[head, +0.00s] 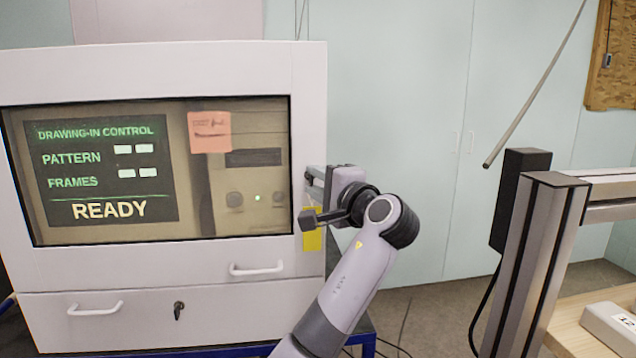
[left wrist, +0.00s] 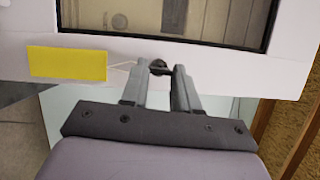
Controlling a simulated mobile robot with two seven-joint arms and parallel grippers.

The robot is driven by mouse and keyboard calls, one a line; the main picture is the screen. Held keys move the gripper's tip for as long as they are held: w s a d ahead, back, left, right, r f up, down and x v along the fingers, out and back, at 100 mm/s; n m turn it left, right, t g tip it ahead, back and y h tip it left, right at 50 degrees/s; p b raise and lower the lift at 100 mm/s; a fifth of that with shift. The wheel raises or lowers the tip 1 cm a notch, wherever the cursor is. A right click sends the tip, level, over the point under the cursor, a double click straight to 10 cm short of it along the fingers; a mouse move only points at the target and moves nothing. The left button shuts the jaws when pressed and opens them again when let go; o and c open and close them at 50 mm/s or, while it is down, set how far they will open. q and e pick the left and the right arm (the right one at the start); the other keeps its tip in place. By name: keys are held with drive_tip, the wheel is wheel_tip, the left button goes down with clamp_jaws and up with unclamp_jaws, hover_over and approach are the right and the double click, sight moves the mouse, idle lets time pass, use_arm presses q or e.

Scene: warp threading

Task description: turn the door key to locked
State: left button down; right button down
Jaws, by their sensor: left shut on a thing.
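My left gripper (head: 310,177) is at the right edge of the white cabinet door (head: 160,262), beside the window. In the left wrist view its two fingers (left wrist: 159,84) are closed around a small dark key (left wrist: 159,67) at the white door frame. A thin cord runs from the key to a yellow tag (left wrist: 67,64); the tag also shows in the head view (head: 313,238), hanging below the gripper. The gripper hides the key in the head view. I cannot tell the key's turn angle. My right gripper is not in view.
The screen (head: 105,170) behind the window reads READY. A door handle (head: 257,270) is below the window. A drawer below has a handle (head: 95,309) and a dark key (head: 179,310). A metal frame (head: 535,260) stands at the right; floor space lies between.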

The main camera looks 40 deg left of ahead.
use_arm(q)
drive_tip(key=shift+n, duration=0.5)
drive_tip(key=c, duration=0.8)
unclamp_jaws()
drive_tip(key=shift+c, duration=0.2)
drive_tip(key=shift+d, duration=0.1)
drive_tip(key=v, duration=0.7)
drive_tip(key=shift+b, duration=0.4)
drive_tip(key=shift+r, duration=0.2)
